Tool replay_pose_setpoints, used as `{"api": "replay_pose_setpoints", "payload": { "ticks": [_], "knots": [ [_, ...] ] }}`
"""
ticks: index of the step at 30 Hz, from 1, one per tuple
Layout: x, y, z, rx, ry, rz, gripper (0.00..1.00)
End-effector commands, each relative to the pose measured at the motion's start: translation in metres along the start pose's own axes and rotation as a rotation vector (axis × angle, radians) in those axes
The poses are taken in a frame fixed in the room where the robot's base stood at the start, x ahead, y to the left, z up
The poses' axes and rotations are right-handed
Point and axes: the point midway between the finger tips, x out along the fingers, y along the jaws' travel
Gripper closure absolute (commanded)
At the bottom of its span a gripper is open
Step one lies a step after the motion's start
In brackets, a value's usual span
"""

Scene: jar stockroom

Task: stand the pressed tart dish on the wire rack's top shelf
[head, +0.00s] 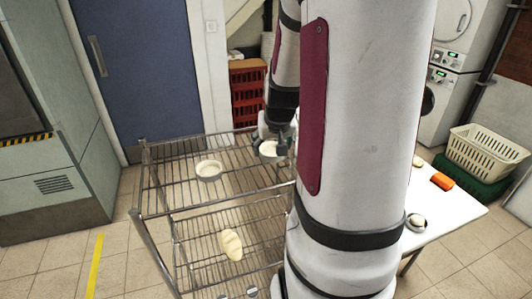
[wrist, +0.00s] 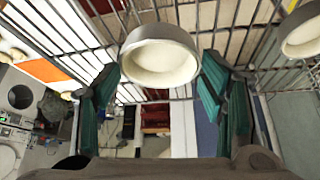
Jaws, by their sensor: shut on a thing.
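My gripper (head: 272,137) is shut on a small round pale dish (head: 268,149) with a cream inside, which I take as the tart dish. It also shows in the wrist view (wrist: 160,56), between the green finger pads. The dish is over the back right part of the wire rack's top shelf (head: 183,188). I cannot tell whether its base touches the wires. A similar pale dish (head: 208,171) stands on the same shelf to the left; it shows partly at the right edge of the wrist view (wrist: 302,31). My arm hides the rack's right side.
A pale loaf-like thing (head: 231,244) lies on the lower shelf. A white table (head: 448,208) at right holds an orange block (head: 442,181) and small items. Red crates (head: 248,85) stand behind the rack. The top shelf's front left is clear.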

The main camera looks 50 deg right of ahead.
Motion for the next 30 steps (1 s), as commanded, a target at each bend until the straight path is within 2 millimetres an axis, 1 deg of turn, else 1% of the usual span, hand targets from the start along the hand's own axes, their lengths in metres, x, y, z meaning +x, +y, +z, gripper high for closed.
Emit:
{"api": "replay_pose_setpoints", "payload": {
  "ticks": [1,3,7,9,12,16,28,29,30],
  "knots": [
    [0.005,-0.001,-0.006,0.0,0.0,0.0,0.69],
    [0.009,-0.002,-0.012,0.001,-0.001,0.0,0.69],
    [0.013,-0.003,-0.018,0.001,-0.001,0.0,0.69],
    [0.019,-0.004,-0.024,0.0,-0.001,0.0,0.69],
    [0.032,-0.003,-0.011,0.001,-0.007,0.0,0.69],
    [0.044,-0.003,-0.005,0.001,-0.003,0.0,0.69],
    [0.048,-0.003,-0.004,0.001,-0.001,0.0,0.69],
    [0.048,-0.003,-0.004,0.001,-0.001,0.0,0.31],
    [0.048,-0.003,-0.004,0.001,0.0,0.0,0.22]
  ]
}}
